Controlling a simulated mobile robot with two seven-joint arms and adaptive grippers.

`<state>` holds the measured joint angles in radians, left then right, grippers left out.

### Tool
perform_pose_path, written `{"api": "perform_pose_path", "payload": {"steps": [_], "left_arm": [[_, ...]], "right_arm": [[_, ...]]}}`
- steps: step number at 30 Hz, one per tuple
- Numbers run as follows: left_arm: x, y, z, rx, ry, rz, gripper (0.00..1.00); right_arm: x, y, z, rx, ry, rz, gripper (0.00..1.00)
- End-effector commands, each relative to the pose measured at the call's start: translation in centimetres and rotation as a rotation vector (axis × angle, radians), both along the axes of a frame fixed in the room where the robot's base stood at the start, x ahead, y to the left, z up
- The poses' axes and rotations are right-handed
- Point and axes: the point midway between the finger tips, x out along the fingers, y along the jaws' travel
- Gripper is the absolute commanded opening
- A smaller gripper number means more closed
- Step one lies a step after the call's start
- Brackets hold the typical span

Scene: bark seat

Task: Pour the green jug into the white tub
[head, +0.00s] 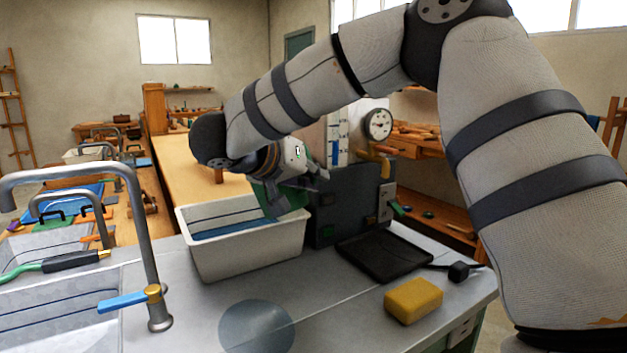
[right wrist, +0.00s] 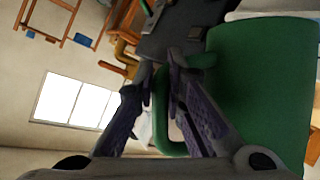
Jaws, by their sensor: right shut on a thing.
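The white tub (head: 250,256) stands on the grey worktop, with something blue inside it that I cannot make out. The green jug (head: 278,203) is above the tub's right part, tilted and partly hidden by my gripper. My right gripper (head: 312,178) is shut on the jug's handle. In the right wrist view the jug's green body (right wrist: 262,85) fills the right side, and the fingers (right wrist: 163,80) close at its handle (right wrist: 172,140). I cannot see liquid flowing from the jug. My left gripper is in neither view.
A dark box (head: 345,205) stands right of the tub, with a black tray (head: 385,255) in front. A yellow sponge (head: 413,300) lies near the right edge. A grey tap (head: 140,235) with a blue lever stands at the left.

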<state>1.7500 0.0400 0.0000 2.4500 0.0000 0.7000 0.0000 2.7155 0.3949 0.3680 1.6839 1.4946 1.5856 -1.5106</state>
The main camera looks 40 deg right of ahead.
Motion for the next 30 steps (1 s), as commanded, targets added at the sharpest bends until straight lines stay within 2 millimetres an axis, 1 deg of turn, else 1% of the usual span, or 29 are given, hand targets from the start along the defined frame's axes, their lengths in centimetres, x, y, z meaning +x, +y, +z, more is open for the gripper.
{"api": "perform_pose_path", "payload": {"steps": [1, 9, 24, 30], "left_arm": [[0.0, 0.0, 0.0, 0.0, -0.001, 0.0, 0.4], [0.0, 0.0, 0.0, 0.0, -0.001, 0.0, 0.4], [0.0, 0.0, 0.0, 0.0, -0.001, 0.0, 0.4], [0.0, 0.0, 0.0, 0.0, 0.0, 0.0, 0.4]], "right_arm": [[0.0, 0.0, 0.3, -0.003, 0.001, 0.0, 0.0], [0.0, 0.0, 0.9, -0.007, 0.033, 0.001, 0.0], [0.0, 0.0, 1.1, -0.008, 0.043, 0.0, 0.0], [0.1, 0.0, 1.5, -0.014, 0.067, -0.001, 0.0]]}}
